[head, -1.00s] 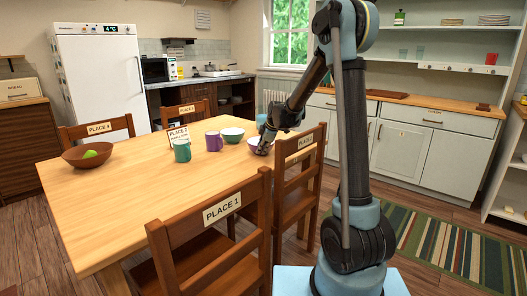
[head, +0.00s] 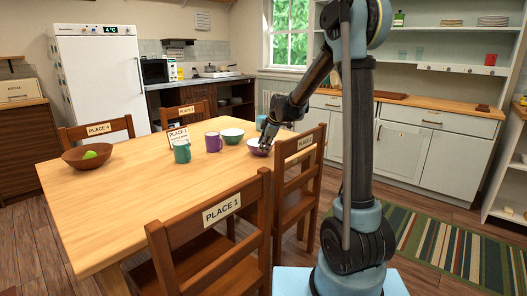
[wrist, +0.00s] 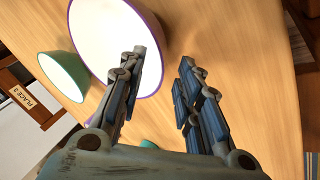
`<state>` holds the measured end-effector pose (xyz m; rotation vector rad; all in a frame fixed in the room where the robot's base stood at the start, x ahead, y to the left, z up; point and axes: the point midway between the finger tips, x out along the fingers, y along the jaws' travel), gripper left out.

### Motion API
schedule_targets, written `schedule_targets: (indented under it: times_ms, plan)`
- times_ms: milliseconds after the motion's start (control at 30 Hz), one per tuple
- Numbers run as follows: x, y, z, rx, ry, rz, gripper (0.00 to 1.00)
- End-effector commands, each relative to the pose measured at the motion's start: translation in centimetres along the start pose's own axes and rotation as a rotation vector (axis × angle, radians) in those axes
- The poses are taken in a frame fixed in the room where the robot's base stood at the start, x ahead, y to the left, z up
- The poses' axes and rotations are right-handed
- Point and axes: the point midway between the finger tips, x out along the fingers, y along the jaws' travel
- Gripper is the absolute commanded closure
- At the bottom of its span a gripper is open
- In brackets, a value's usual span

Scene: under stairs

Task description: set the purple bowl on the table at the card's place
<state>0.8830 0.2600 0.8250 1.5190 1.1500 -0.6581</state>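The purple bowl (head: 258,148), pale inside with a purple rim, sits on the table (head: 130,190) near its right edge, in front of the chair on the right (head: 304,145). It fills the upper left of the wrist view (wrist: 112,36). My gripper (head: 264,146) is just above the bowl's far right side. The left finger overlaps the bowl's rim in the picture; contact cannot be told. The white card (head: 178,136) stands behind the green mug; its small print is hard to read.
A green mug (head: 182,152), a purple mug (head: 213,142) and a green bowl (head: 232,135) stand left of the purple bowl. Labelled chairs surround the table. The table's front half is clear.

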Motion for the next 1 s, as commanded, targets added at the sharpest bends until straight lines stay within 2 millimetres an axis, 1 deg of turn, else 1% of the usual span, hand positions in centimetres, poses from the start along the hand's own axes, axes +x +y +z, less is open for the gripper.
schedule_targets:
  times_ms: [33,300,500,700,1000]
  plan:
    - [-0.9,0.0,0.0,0.001,0.0,0.0,0.68]
    - [-5.0,0.0,0.1,0.001,-0.001,0.001,0.68]
    - [-7.2,0.0,0.1,0.001,-0.001,0.001,0.68]
    - [-8.1,0.1,0.1,0.001,-0.001,0.001,0.68]
    - [-8.2,0.0,0.1,0.001,-0.001,0.001,0.68]
